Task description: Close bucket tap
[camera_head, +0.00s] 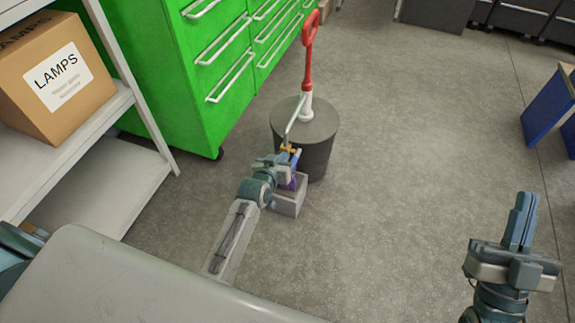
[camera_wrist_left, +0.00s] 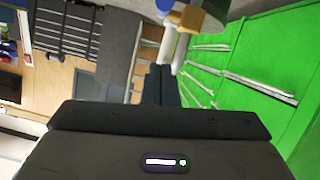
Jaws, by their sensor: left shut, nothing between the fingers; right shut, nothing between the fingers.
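The dark grey bucket (camera_head: 318,158) stands on the floor with a red-handled white fitting (camera_head: 307,80) on its lid. Its tap (camera_head: 290,149) is on the near side, with yellow and blue parts. The tap also shows at the top of the left wrist view (camera_wrist_left: 190,17), partly cut off by the edge. My left gripper (camera_head: 284,161) is at the tap, shut and empty; whether it touches is unclear. Its closed fingers show in the left wrist view (camera_wrist_left: 161,84), pointing towards the tap. My right gripper (camera_head: 524,208) is shut and empty, far from the bucket.
Green drawer cabinets (camera_head: 190,70) stand behind left. A shelf (camera_head: 100,180) with a LAMPS carton (camera_head: 50,80) is at left. The floor right of the bucket is clear.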

